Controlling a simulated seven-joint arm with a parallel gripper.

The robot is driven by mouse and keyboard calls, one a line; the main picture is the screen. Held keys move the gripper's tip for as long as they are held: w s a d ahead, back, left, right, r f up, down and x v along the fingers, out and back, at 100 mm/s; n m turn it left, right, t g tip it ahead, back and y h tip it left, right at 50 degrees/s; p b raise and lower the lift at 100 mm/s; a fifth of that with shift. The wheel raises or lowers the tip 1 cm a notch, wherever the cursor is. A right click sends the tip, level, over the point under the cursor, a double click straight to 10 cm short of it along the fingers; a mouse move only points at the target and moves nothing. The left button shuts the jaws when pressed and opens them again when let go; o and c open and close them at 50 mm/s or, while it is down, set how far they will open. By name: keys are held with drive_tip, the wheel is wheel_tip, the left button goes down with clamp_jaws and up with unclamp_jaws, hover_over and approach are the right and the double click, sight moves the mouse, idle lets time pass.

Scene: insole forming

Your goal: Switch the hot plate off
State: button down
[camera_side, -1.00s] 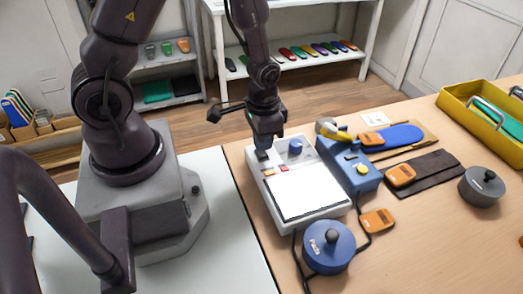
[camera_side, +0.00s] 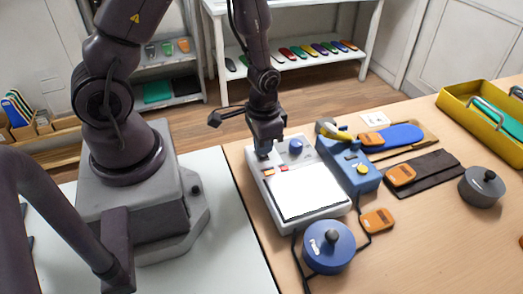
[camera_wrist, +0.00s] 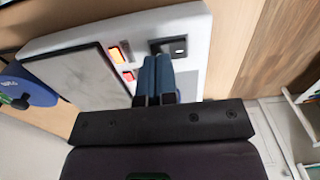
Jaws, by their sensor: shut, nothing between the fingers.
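The hot plate (camera_side: 256,184) is a white box with a pale heating surface (camera_side: 305,194), a blue knob (camera_side: 295,146) and two small indicators. In the wrist view the hot plate (camera_wrist: 200,28) shows a glowing orange light (camera_wrist: 115,53), a smaller red one (camera_wrist: 128,75) and a black switch (camera_wrist: 172,47). My gripper (camera_side: 263,155) is over the back left of the panel, left of the knob. Its blue fingers (camera_wrist: 156,60) are shut and empty, with their tips beside the switch in the wrist view. I cannot tell whether they touch it. The knob is hidden there.
A blue box with a yellow button (camera_side: 358,172) stands right of the hot plate. A blue round weight (camera_side: 328,247) sits in front, with a cable nearby. Orange devices (camera_side: 378,221), a dark pouch (camera_side: 428,173), a grey weight (camera_side: 482,187) and a yellow tray (camera_side: 467,112) lie further right.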

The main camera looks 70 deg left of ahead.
drive_tip(key=shift+f, duration=0.65)
drive_tip(key=shift+r, duration=3.55)
drive_tip(key=shift+s, duration=0.25)
drive_tip(key=s+d+r+t, duration=0.2)
drive_tip(key=s+r, duration=0.1)
drive_tip(key=r, duration=0.8)
drive_tip(key=s+d+r+t, duration=0.2)
drive_tip(key=s+r+t, duration=0.1)
drive_tip(key=r, duration=0.8)
drive_tip(key=shift+s+r+t, duration=0.2)
drive_tip(key=shift+r+t, duration=0.1)
drive_tip(key=shift+r, duration=0.05)
